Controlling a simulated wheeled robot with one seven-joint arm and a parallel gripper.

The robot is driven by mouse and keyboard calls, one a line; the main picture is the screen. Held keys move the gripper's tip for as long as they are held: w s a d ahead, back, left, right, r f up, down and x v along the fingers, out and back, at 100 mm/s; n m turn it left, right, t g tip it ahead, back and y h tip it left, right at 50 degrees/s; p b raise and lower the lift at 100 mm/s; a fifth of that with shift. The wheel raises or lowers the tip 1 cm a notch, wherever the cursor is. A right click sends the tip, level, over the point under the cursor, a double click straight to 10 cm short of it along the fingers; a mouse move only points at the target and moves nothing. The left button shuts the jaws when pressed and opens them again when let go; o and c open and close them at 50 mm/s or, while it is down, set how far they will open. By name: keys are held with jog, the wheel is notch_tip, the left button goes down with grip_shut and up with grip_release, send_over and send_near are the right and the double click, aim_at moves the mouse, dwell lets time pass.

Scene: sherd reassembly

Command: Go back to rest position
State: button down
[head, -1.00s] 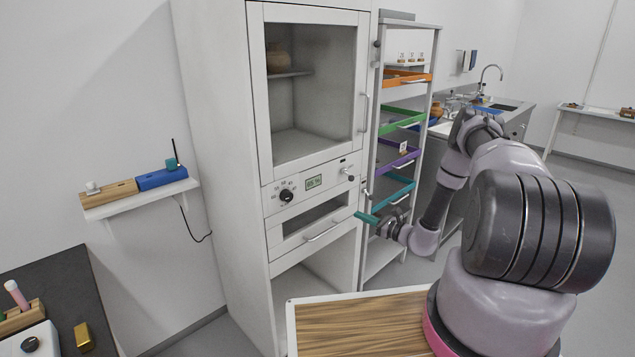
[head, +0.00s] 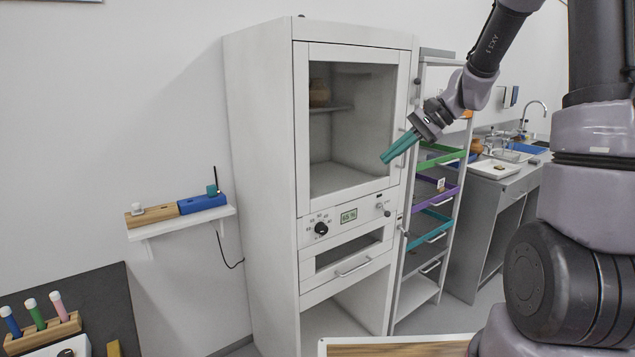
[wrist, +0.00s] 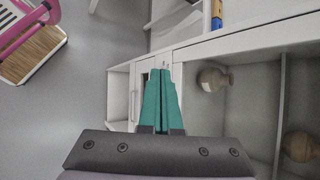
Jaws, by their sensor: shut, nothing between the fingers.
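My gripper (head: 400,147) shows in the head view in front of the white cabinet's glass door. Its teal fingers are together with nothing between them, and they point down and left. The wrist view also shows the teal fingers (wrist: 162,100) side by side, with the cabinet's front beyond them. My arm reaches in from the upper right of the head view, raised above my base.
A tall white cabinet (head: 258,190) holds a brown pot (head: 319,93) behind its door. Right of it stands a rack with green (head: 440,156), purple (head: 436,192) and teal drawers. A wall shelf (head: 185,225) carries wooden and blue blocks. A sink counter is at the right.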

jog(key=s+d+r+n+t+h, duration=0.2)
jog(key=s+r, duration=0.4)
jog(key=s, duration=0.4)
jog(key=s+d+r+n+t+h, duration=0.3)
jog(key=s+d+r+t+h, duration=0.1)
jog(key=s, duration=0.6)
jog(key=shift+s+d+r+h, duration=0.15)
jog(key=shift+d+r+h, duration=0.35)
jog(key=shift+r, duration=0.4)
jog(key=shift+a, duration=0.1)
